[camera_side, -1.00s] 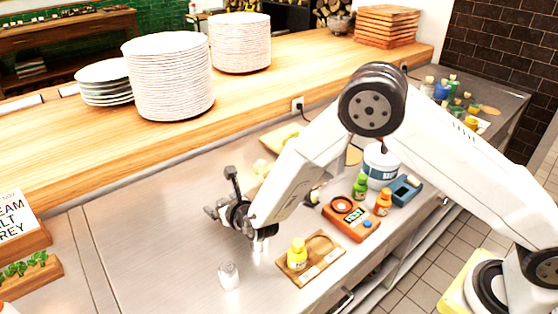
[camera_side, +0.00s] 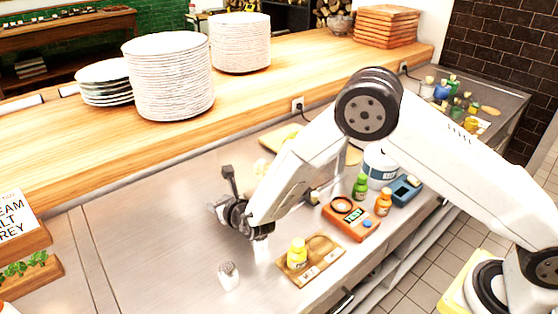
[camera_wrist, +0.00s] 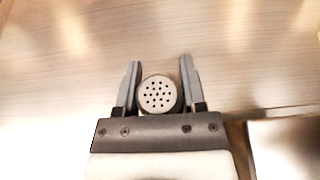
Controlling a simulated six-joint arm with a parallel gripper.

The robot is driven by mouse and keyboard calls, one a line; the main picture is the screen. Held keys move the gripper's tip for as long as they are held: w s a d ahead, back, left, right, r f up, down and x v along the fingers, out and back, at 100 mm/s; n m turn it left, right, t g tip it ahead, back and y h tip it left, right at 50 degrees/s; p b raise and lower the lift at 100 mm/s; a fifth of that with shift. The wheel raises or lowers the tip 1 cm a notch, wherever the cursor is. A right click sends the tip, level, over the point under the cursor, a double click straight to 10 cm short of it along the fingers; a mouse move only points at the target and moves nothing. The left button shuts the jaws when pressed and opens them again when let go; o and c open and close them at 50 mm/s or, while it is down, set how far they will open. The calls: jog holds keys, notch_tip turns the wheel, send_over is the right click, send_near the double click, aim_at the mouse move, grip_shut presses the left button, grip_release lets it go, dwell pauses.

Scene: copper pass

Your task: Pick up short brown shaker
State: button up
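A short shaker (camera_side: 229,277) with a pale, glassy body and a grey perforated cap stands upright on the steel counter. It looks pale rather than brown. In the wrist view the shaker's round holed top (camera_wrist: 158,94) shows between the two grey fingers, with a narrow gap on each side. My gripper (camera_wrist: 158,85) is open. In the side view my gripper (camera_side: 262,250) hangs above the counter, just right of and behind the shaker; its fingertips are washed out by glare. How far the fingers are above the cap cannot be told.
A wooden tray (camera_side: 323,266) with a yellow-capped bottle (camera_side: 297,254) lies right of the gripper. An orange device (camera_side: 351,218), green and orange bottles, a blue device (camera_side: 405,190) and a white tub stand farther right. The counter left of the shaker is clear.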

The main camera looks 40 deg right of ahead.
grip_shut()
jog(key=shift+r, duration=0.15)
jog(key=shift+r, duration=0.75)
jog(key=s+d+r, duration=0.4)
jog(key=s+r, duration=0.7)
jog(key=s, duration=0.2)
jog(key=shift+s+r, duration=0.15)
jog(key=shift+s, duration=0.1)
